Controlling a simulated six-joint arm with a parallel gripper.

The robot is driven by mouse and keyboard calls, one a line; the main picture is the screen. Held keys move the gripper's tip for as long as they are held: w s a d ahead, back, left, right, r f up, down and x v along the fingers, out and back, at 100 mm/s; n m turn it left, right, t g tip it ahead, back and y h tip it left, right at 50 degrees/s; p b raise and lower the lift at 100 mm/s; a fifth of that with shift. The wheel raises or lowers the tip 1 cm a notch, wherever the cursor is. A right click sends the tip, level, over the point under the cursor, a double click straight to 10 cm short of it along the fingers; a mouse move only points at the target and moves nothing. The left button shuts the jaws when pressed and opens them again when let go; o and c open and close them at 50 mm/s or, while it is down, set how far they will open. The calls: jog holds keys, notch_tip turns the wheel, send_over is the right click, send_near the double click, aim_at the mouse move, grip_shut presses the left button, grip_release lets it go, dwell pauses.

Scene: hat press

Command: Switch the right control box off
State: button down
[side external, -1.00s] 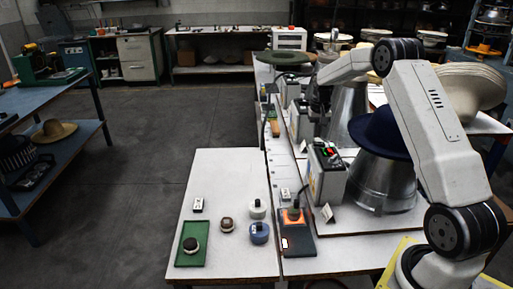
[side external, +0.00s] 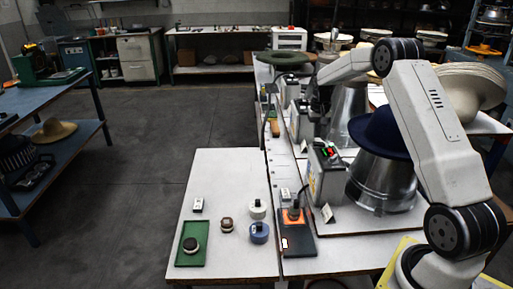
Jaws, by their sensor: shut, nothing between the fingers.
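A grey control box (side external: 327,177) with a lit red and green switch on top stands at the near end of the long table, left of a metal cone with a dark blue hat. A second grey control box (side external: 304,122) stands farther back. A third box (side external: 290,92) is beyond it. From this view I cannot tell for certain which one is the right control box. My gripper (side external: 318,116) is small, dark and pointing down by the second box, shut and empty. Its fingertips are hard to make out, and I cannot tell whether they touch that box.
A dark green hat (side external: 284,57) is at the far end.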

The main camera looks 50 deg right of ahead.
aim_at(316, 142)
jog(key=shift+f, duration=1.3)
dwell(1.2)
jog(key=shift+r, duration=3.55)
jog(key=a+n, duration=0.3)
jog(key=a, duration=0.8)
jog(key=s+a+f+n+t, duration=0.1)
jog(key=s+a+f+n, duration=0.1)
jog(key=s+a, duration=0.6)
jog(key=s+a+f+n+t, duration=0.1)
jog(key=s+a+n, duration=0.3)
jog(key=s+a, duration=0.5)
jog(key=a+f, duration=0.1)
jog(key=a, duration=0.4)
jog(key=shift+s+t, duration=0.3)
jog(key=shift+f, duration=0.1)
